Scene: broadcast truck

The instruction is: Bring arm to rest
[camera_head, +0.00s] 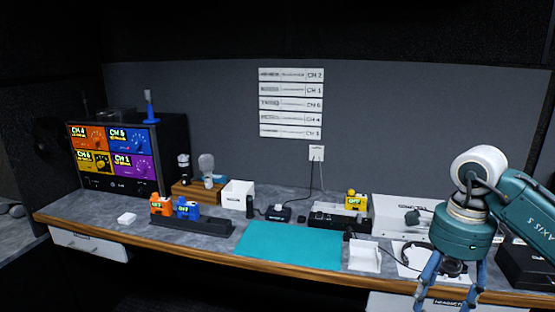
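My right arm comes in from the right side of the head view. Its gripper (447,304) hangs pointing down over the front right edge of the desk (210,208). Its blue fingers are spread apart, with nothing visible between them. The lowest tips are at or near the bottom edge of the picture. My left gripper and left arm do not show.
A monitor (118,160) stands at the left. An orange pack (161,205) and a blue pack (187,208) sit on a black charger (190,223). A teal mat (290,246) is clear.

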